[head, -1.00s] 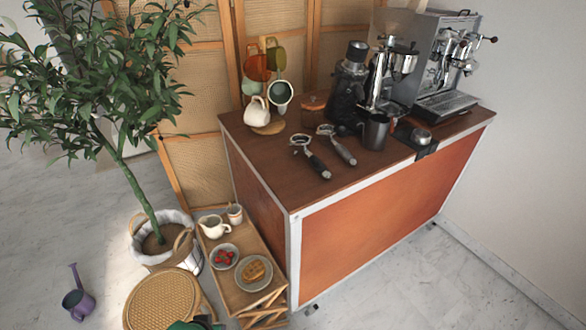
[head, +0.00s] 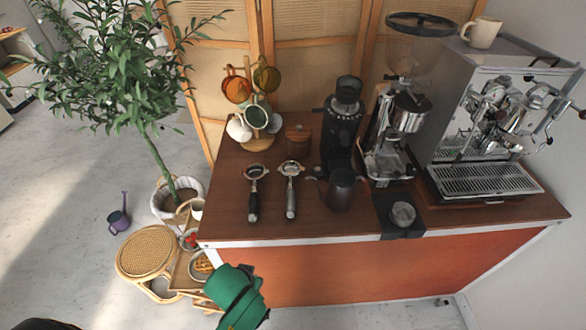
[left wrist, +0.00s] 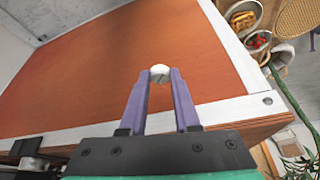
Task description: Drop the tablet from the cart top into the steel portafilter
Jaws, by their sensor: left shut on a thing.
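Two portafilters lie on the brown cart top (head: 225,215), heads toward the back. The steel portafilter (head: 291,185) has a grey metal handle, and the other portafilter (head: 254,190) beside it on the left has a black handle. My left gripper (left wrist: 160,76) is shut on a small round white tablet (left wrist: 160,72), held between the purple fingertips. In the head view, its green body shows low, by the cart's front edge; the fingers and tablet cannot be made out there. The wrist view shows the orange front panel behind the tablet. My right gripper is not in view.
A dark pitcher (head: 341,188), black grinder (head: 342,130) and tamping station (head: 402,213) stand right of the portafilters. A mug tree (head: 257,143) stands behind them. A rattan stool (head: 145,250) and small side table are left of the cart. The front left cart top is clear.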

